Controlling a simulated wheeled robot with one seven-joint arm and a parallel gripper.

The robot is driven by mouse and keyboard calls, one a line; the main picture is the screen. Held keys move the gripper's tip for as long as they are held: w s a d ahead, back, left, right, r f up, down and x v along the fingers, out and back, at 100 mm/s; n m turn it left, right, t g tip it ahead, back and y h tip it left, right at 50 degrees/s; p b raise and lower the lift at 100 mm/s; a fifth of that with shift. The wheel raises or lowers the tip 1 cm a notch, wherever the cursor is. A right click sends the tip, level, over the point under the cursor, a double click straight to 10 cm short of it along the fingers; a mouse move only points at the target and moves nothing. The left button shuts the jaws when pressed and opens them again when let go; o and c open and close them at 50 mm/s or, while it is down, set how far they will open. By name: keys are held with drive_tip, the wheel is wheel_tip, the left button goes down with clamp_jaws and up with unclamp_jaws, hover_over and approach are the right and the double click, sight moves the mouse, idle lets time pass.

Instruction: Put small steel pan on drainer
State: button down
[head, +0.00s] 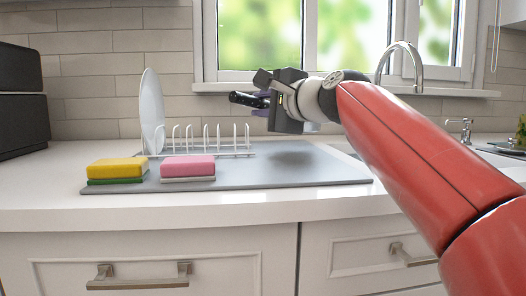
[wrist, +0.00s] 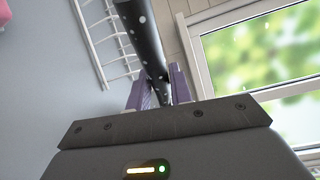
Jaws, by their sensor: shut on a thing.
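The drainer (head: 222,154) is a white wire rack with upright prongs on a grey mat, left of centre in the head view. Part of it shows at the upper left in the wrist view (wrist: 96,46). My gripper (head: 265,101) is raised above the mat, to the upper right of the rack. It is shut on a black handle (head: 245,99), which points left in the head view. In the wrist view, the handle (wrist: 140,30) runs up from between the purple fingers (wrist: 155,90). No steel pan body shows in either view, so I cannot confirm what the handle belongs to.
A white plate (head: 151,110) stands upright at the rack's left end. A yellow sponge (head: 117,168) and a pink sponge (head: 188,167) lie in front of the rack. The grey mat (head: 290,176) is clear to the right. A tap (head: 403,55) and window are behind.

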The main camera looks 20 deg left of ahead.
drive_tip(key=shift+f+b, duration=1.4)
drive_tip(key=shift+f, duration=1.35)
drive_tip(key=c, duration=1.3)
unclamp_jaws()
drive_tip(key=shift+o, duration=0.2)
drive_tip(key=b+v, duration=0.2)
drive_tip(key=v, duration=1)
drive_tip(key=shift+s, duration=0.1)
